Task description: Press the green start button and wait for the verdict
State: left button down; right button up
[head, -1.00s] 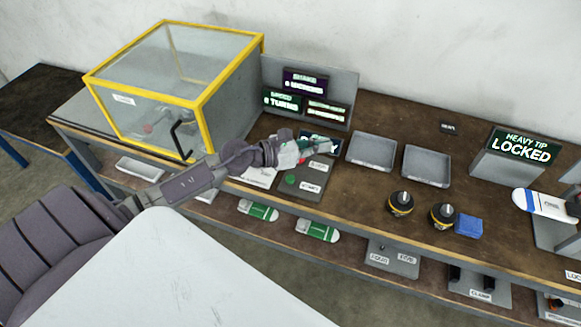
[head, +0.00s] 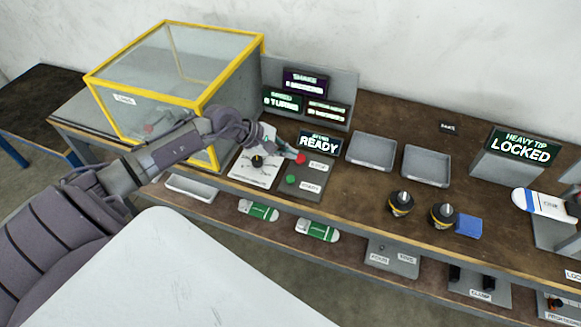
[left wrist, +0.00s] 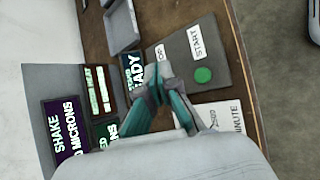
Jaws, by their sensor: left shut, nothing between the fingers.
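The green start button (head: 292,180) sits on a dark grey control panel (head: 312,188) on the bench. It also shows in the left wrist view (left wrist: 203,75) beside a START label. A red button (head: 300,158) is farther back on the same panel. My left gripper (head: 291,154) is shut and empty, with its tips close to the red button, behind the green one; I cannot tell if they touch anything. In the left wrist view the fingers partly cover the label near the red button. The display (head: 319,143) behind the panel reads READY. My right gripper is out of view.
A yellow-framed clear case (head: 170,85) stands at the left. A dial plate (head: 255,168) lies left of the panel. Grey trays (head: 372,151), black-and-yellow motors (head: 401,203) and a LOCKED display (head: 521,147) are to the right. A screen board (head: 312,92) stands behind.

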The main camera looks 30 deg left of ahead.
aim_at(289, 178)
pick_arm(q)
notch_tip(289, 178, down, 7)
jog(key=b, duration=0.4)
jog(key=shift+f, duration=0.15)
jog(key=shift+f+b, duration=0.25)
jog(key=shift+b, duration=0.2)
dwell(0.8)
jog(key=shift+f+b, duration=0.35)
jog(key=shift+b, duration=0.25)
